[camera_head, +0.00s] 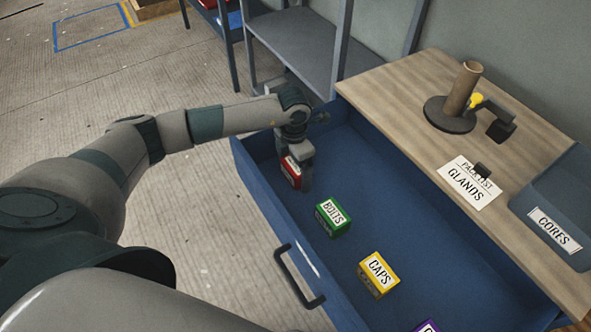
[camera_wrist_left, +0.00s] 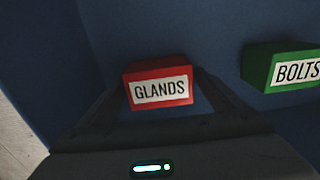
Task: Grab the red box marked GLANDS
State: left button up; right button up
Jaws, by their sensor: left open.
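The red box marked GLANDS (camera_wrist_left: 158,70) lies in the blue drawer, near its far left corner. In the head view the red box (camera_head: 291,174) is partly hidden by my left gripper (camera_head: 304,181). My left gripper reaches down into the drawer at the box. In the left wrist view its two open fingers (camera_wrist_left: 160,100) lie one to each side of the red box. I cannot tell whether they touch it. My right gripper is not in view.
In the open drawer (camera_head: 370,185) stand a green BOLTS box (camera_head: 332,217), a yellow CAPS box (camera_head: 378,273) and a purple box (camera_head: 428,326). The drawer walls are close to my gripper. On the wooden top are a GLANDS sheet (camera_head: 465,190), a tube on a stand (camera_head: 460,90) and a CORES bin (camera_head: 553,231).

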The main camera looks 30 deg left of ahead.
pick_arm(q)
jog(key=c, duration=1.2)
jog(key=shift+c, duration=0.3)
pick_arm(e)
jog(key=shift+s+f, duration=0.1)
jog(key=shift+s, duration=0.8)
pick_arm(q)
jog(key=shift+r, duration=0.15)
